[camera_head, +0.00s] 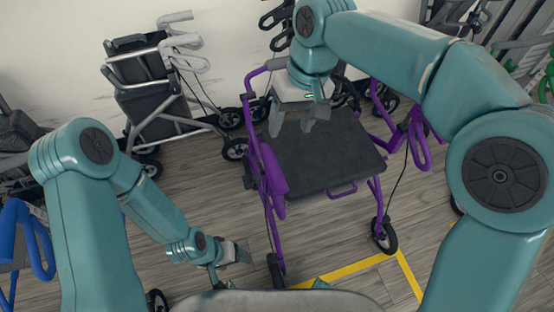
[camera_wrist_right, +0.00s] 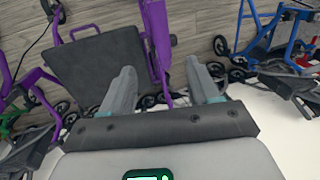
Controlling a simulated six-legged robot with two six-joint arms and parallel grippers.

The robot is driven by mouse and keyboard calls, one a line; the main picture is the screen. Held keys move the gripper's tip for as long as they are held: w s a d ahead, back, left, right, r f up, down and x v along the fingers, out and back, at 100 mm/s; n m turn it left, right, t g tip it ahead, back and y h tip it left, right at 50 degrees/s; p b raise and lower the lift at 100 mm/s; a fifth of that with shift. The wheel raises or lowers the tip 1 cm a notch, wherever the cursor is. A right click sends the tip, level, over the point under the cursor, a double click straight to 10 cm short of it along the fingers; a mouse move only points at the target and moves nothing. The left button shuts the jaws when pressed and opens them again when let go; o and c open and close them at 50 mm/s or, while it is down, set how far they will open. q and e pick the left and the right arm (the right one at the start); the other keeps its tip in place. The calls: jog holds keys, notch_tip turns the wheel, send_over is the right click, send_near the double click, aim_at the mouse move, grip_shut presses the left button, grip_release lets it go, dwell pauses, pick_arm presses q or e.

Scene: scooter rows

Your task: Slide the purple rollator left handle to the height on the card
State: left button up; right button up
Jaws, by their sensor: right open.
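The purple rollator (camera_head: 268,165) stands in the middle of the head view, with a dark flat seat (camera_head: 325,150). One purple handle (camera_head: 273,172) is on its left side and another (camera_head: 419,148) on its right. My right gripper (camera_head: 300,122) is open and empty, pointing down over the rear left of the seat. In the right wrist view, the rollator's purple side tube (camera_wrist_right: 157,45) shows beyond the gap between the open fingers (camera_wrist_right: 160,78), apart from them. My left gripper (camera_head: 230,262) is low, left of the rollator's front wheel; its jaw state is unclear. I cannot make out a card.
A grey rollator (camera_head: 150,100) with pale handles stands at the back left by the white wall. A blue rollator (camera_head: 38,240) is at the left edge, and a green one (camera_head: 545,85) at the right edge. Yellow tape (camera_head: 350,268) marks the wood floor in front.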

aim_at(276, 170)
jog(key=a+f, duration=0.1)
jog(key=f, duration=0.4)
jog(key=s+a+f+b, duration=0.1)
jog(key=f, duration=0.9)
jog(key=shift+s+a+b, duration=0.3)
jog(key=shift+a+b, duration=0.05)
jog(key=shift+a, duration=0.05)
jog(key=shift+s+f, duration=0.1)
jog(key=shift+f, duration=0.25)
jog(key=shift+a, duration=0.1)
jog(key=shift+c, duration=0.2)
